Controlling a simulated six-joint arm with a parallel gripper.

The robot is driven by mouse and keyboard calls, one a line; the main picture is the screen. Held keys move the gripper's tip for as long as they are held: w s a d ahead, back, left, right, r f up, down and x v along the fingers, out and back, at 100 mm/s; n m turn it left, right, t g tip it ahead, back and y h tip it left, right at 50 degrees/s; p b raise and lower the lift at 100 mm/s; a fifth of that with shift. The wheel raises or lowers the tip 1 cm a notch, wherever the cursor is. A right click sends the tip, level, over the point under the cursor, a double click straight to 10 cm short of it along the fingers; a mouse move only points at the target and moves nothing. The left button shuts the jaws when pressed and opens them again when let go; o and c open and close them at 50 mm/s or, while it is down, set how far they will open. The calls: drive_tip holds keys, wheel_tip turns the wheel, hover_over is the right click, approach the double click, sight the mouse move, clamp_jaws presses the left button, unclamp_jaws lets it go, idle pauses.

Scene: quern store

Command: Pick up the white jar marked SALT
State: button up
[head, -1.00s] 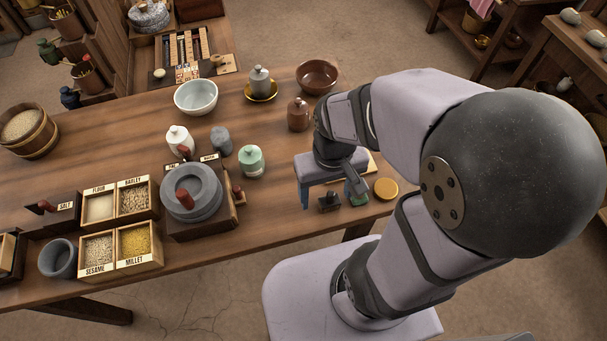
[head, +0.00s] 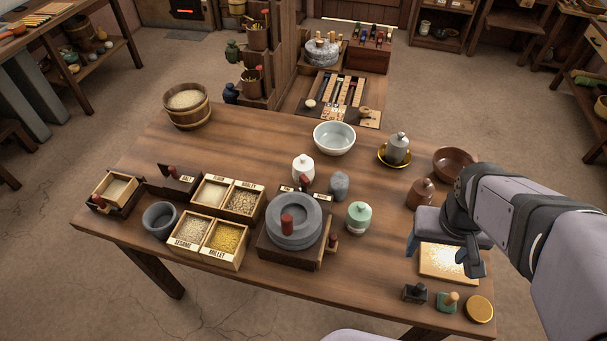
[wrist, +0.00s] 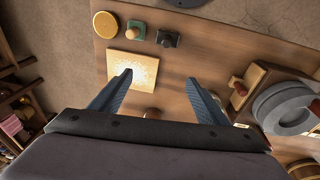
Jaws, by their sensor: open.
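A white lidded jar (head: 303,169) stands upright on the table just behind the stone quern (head: 293,222) in the head view. I cannot read any marking on it. My gripper (head: 442,256) is open and empty above the pale powdered board (head: 453,262), at the table's right end, well to the right of the white jar. In the wrist view my two fingers (wrist: 159,76) are spread with the board below them. The white jar does not show in the wrist view.
A grey jar (head: 339,186) and a pale green jar (head: 358,218) stand right of the white jar. A brown jar (head: 420,194) is beside my arm. A white bowl (head: 334,138) stands behind. Grain boxes (head: 213,222) are left of the quern. Some table behind the green jar is bare.

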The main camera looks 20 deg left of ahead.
sight(305, 163)
drive_tip(key=w+n+t, duration=0.2)
drive_tip(key=w+t, duration=0.3)
drive_tip(key=w, duration=1)
drive_tip(key=w+a+r+n+t+y+b, duration=0.1)
drive_tip(key=w+a+r+n+t+y, duration=0.2)
drive_tip(key=w+a, duration=0.65)
drive_tip(key=s+a+f+n+g+y, duration=0.25)
drive_tip(key=a+n+g+y, duration=0.25)
drive_tip(key=a+n+y, duration=0.9)
drive_tip(key=a+f+m+h, duration=0.35)
drive_tip(key=f+m, duration=0.25)
drive_tip(key=f, duration=0.3)
drive_tip(key=shift+t, duration=0.3)
drive_tip(key=shift+a+r+p+x, duration=0.1)
drive_tip(key=shift+r+p+x, duration=0.1)
drive_tip(key=shift+x, duration=1.05)
drive_tip(key=shift+a+r+p+x, duration=0.1)
drive_tip(key=shift+p+x, duration=0.05)
drive_tip(key=shift+x, duration=1.15)
drive_tip(key=shift+a+r+p+x, duration=0.1)
drive_tip(key=shift+r+p+x, duration=0.1)
drive_tip(key=shift+x, duration=1.05)
drive_tip(key=shift+s, duration=0.1)
drive_tip(key=c, duration=1.7)
clamp_jaws()
